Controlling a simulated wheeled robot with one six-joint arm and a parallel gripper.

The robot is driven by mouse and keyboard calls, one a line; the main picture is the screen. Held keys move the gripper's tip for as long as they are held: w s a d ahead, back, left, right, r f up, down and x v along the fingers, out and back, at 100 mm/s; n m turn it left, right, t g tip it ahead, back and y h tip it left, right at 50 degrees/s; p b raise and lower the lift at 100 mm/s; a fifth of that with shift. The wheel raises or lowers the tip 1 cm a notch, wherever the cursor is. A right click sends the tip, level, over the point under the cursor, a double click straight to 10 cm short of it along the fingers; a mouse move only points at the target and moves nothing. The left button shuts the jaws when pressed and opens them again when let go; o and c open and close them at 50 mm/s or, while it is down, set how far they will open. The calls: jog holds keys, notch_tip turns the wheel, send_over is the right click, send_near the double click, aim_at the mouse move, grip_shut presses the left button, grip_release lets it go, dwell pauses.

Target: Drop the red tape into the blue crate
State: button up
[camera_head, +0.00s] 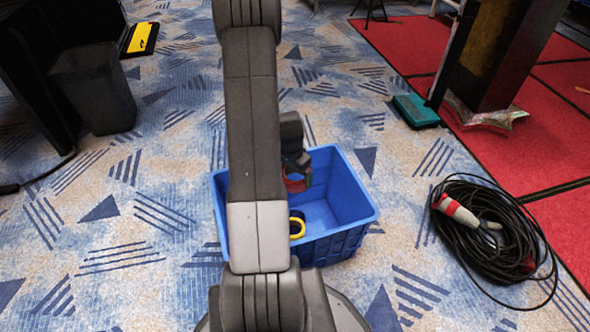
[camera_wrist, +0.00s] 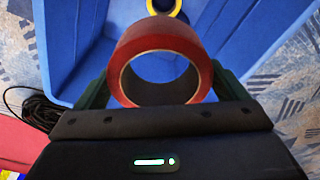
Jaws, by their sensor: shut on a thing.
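My gripper (camera_wrist: 160,92) is shut on the red tape (camera_wrist: 160,42), a wide roll with its hole facing the wrist camera. In the head view the red tape (camera_head: 294,184) shows partly behind my arm, with my gripper (camera_head: 300,178) around it. The blue crate (camera_head: 345,232) stands on the carpet, partly hidden by my arm. In the wrist view the crate (camera_wrist: 62,50) lies beyond the tape, which appears over its open top. A yellow roll (camera_head: 297,228) lies inside the crate, and it also shows in the wrist view (camera_wrist: 165,8).
A coil of black cable (camera_head: 490,235) lies right of the crate. A black bin (camera_head: 95,88) stands at the upper left. A teal box (camera_head: 415,111) sits by the red carpet (camera_head: 530,150). Patterned carpet left of the crate is clear.

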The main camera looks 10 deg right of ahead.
notch_tip(320, 180, down, 3)
jog(key=shift+f+b, duration=0.1)
jog(key=shift+b, duration=0.5)
jog(key=o, duration=0.8)
jog(key=shift+o, duration=0.2)
notch_tip(320, 180, up, 14)
jog(key=a+p, duration=0.1)
jog(key=p, duration=0.3)
jog(key=shift+s+a, duration=0.2)
jog(key=shift+s, duration=0.25)
jog(key=shift+f, duration=0.15)
